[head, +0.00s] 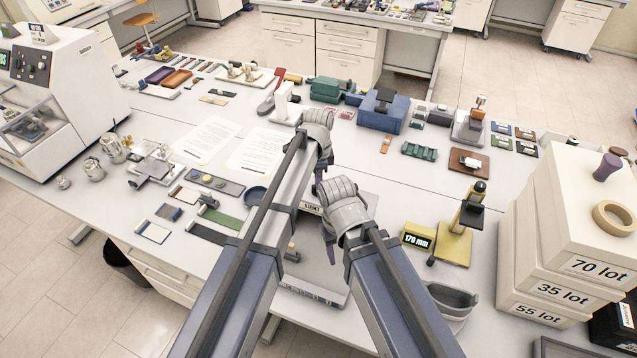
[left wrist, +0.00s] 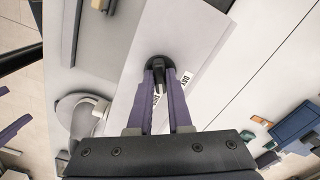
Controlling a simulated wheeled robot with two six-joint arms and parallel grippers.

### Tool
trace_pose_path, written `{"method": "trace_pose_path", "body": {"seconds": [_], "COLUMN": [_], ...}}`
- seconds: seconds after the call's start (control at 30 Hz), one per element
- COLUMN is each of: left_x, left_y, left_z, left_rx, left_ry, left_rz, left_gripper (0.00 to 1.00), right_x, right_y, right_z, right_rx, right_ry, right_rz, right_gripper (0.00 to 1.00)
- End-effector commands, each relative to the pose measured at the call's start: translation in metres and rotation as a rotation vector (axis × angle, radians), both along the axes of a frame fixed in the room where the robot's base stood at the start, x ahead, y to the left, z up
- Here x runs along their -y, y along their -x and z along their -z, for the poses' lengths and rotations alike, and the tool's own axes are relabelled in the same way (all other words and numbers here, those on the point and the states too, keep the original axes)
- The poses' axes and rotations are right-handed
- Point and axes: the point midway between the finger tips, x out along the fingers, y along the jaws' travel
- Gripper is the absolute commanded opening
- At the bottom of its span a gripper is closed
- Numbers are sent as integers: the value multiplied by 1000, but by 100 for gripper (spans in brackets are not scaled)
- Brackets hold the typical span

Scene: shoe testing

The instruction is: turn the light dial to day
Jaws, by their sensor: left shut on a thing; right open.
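The light dial (left wrist: 157,64) is a dark round knob on a pale panel in the left wrist view. A DAY label (left wrist: 186,78) is printed right of it. Another label between the fingers is partly covered and I cannot read it. My left gripper (left wrist: 160,84) has its purple fingers on both sides of the knob, shut on it. In the head view my left gripper (head: 318,183) points down at the grey box marked LIGHT (head: 312,206); the dial is hidden there. My right gripper (head: 329,245) is open and empty, over the front of that box.
A yellow stand with a 170 mm display (head: 418,240) and a grey shoe part (head: 452,300) are right of my right arm. Stacked white lot boxes (head: 570,265) stand at the right edge. Paper sheets (head: 255,150) lie left of my left gripper.

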Motion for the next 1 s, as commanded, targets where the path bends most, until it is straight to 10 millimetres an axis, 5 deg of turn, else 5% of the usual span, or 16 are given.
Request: {"method": "trace_pose_path", "body": {"seconds": [0.67,1.0], "left_x": [0,0], "left_y": [0,0], "left_z": [0,0], "left_rx": [0,0], "left_ry": [0,0], "left_rz": [-27,-249], "left_gripper": [0,0], "right_x": [0,0], "right_y": [0,0], "right_z": [0,0], "right_rx": [0,0], "right_ry": [0,0], "right_rz": [0,0], "right_gripper": [54,54]}}
